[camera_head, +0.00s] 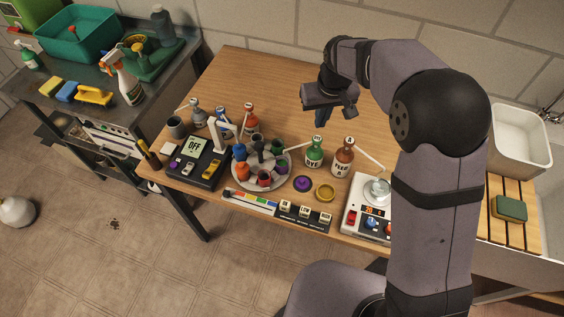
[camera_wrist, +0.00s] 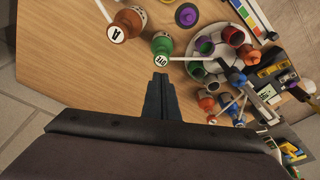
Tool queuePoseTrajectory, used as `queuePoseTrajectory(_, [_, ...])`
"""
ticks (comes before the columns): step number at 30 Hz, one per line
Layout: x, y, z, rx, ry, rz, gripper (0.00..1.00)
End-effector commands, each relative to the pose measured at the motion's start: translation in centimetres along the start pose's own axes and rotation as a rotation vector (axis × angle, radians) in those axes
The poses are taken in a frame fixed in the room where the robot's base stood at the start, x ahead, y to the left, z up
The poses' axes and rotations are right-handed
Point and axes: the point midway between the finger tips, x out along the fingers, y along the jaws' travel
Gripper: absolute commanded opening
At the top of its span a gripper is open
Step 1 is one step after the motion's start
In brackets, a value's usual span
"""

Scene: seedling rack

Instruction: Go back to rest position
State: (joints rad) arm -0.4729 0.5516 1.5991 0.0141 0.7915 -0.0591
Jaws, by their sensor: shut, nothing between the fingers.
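My gripper (camera_head: 321,117) hangs above the back middle of the wooden table (camera_head: 260,75), its fingers pointing down. In the wrist view my gripper (camera_wrist: 159,85) has its two dark fingers together, with nothing held. The green bottle (camera_head: 314,152) stands on the table in front of the gripper. The brown bottle (camera_head: 344,157) stands just right of it. In the wrist view the green bottle (camera_wrist: 162,43) appears just beyond the fingertips, apart from them as far as I can tell.
A round rack (camera_head: 240,182) holds several small coloured pots. A device reading OFF (camera_head: 195,148) stands at left, a white console (camera_head: 356,217) at right. The table's back is largely clear.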

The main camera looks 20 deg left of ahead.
Motion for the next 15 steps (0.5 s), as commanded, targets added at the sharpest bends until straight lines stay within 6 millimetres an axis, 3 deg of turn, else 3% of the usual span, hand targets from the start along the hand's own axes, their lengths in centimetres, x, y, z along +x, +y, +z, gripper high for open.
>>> queuePoseTrajectory(4, [-1.42, 0.00, -0.29, 0.000, 0.000, 0.000, 0.00])
queuePoseTrajectory(15, [-1.51, 0.00, -0.32, 0.000, 0.000, 0.000, 0.00])
